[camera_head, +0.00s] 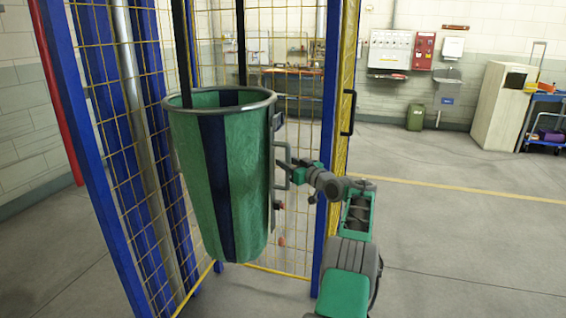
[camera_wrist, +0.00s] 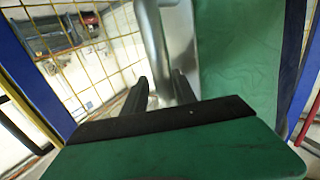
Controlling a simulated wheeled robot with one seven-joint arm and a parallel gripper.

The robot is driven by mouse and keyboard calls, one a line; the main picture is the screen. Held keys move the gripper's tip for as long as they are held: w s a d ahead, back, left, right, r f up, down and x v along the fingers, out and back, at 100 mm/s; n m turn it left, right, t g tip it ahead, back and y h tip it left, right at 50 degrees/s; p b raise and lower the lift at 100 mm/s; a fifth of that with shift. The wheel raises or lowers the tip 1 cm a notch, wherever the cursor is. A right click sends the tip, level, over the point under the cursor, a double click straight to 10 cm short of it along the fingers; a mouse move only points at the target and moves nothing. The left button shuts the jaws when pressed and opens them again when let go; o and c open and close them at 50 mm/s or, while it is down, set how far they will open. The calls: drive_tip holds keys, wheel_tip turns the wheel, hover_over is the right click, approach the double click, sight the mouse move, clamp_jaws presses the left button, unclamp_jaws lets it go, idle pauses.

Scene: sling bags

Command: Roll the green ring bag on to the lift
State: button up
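The green ring bag (camera_head: 180,160) is a tall green tub with dark blue stripes and a grey metal ring at its rim. It hangs upright from dark straps, clear of the floor. A grey handle (camera_head: 282,178) sticks out on its right side. My gripper (camera_head: 287,164) is at this handle. In the wrist view my gripper's two dark fingers (camera_wrist: 160,90) are close on either side of the grey handle bar (camera_wrist: 152,40), and appear shut on it. The bag's green side (camera_wrist: 240,70) fills the right there. The straps' upper ends are out of view.
A cage of blue posts (camera_head: 328,120) and yellow mesh (camera_head: 290,100) stands around and behind the bag. A yellow gate edge with a black handle (camera_head: 348,112) is close to my arm. The floor at right is open, with a cabinet (camera_head: 500,105) and green bin (camera_head: 415,117) far back.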

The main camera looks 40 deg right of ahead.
drive_tip(key=s, duration=0.5)
drive_tip(key=shift+s+a+r+b, duration=0.15)
drive_tip(key=shift+s+b, duration=0.2)
drive_tip(key=shift+a, duration=0.1)
idle(0.5)
